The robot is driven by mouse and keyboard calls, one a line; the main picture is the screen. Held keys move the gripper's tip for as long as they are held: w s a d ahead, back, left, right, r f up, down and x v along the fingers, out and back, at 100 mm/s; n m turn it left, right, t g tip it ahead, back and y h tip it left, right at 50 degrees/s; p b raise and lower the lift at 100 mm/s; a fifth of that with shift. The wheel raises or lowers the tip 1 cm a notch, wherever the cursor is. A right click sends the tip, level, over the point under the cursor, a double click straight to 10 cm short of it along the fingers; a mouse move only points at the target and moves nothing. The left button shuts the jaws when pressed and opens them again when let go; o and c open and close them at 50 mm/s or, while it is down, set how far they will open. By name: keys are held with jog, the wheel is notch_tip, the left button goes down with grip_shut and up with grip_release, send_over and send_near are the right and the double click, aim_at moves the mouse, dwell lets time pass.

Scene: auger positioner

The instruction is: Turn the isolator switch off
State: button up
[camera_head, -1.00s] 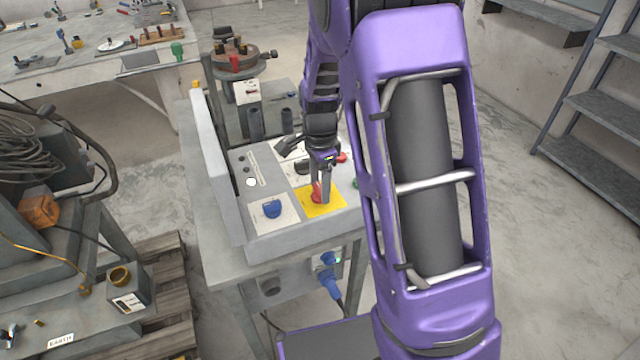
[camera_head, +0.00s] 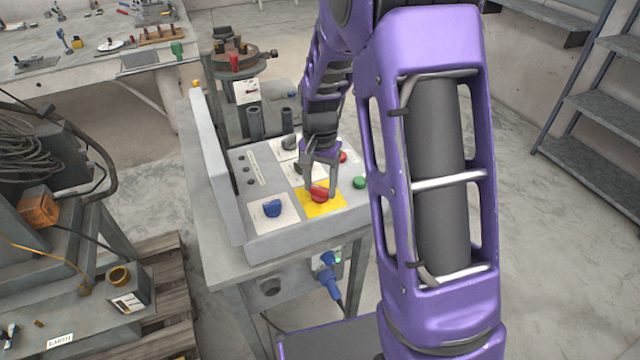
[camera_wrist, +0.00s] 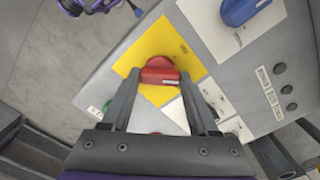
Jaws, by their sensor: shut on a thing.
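The isolator switch is a red knob (camera_head: 319,195) on a yellow plate (camera_head: 314,209) at the front of the grey control panel. My gripper (camera_head: 321,189) reaches down to it from above, with one finger on each side. In the wrist view the red knob (camera_wrist: 160,72) sits between the two fingertips (camera_wrist: 160,76), its bar lying roughly across the picture. The fingers are closed on its ends. Part of the yellow plate (camera_wrist: 150,45) shows around the knob. The switch's markings are too small to read.
A blue knob (camera_head: 272,208) on a white plate stands left of the red one. A green button (camera_head: 359,182) and a red button (camera_head: 342,156) lie right and behind. A raised grey side wall (camera_head: 217,165) bounds the panel's left. Black cylinders (camera_head: 255,122) stand at its back.

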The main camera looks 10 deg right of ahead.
aim_at(320, 187)
jog(key=n, duration=0.4)
jog(key=shift+n, duration=0.3)
jog(key=n, duration=0.4)
jog(key=shift+n, duration=0.3)
jog(key=o, duration=1.4)
jog(key=shift+c, duration=0.2)
jog(key=shift+r, duration=0.1)
notch_tip(320, 187, up, 17)
jog(key=p, duration=0.1)
jog(key=shift+r, duration=0.15)
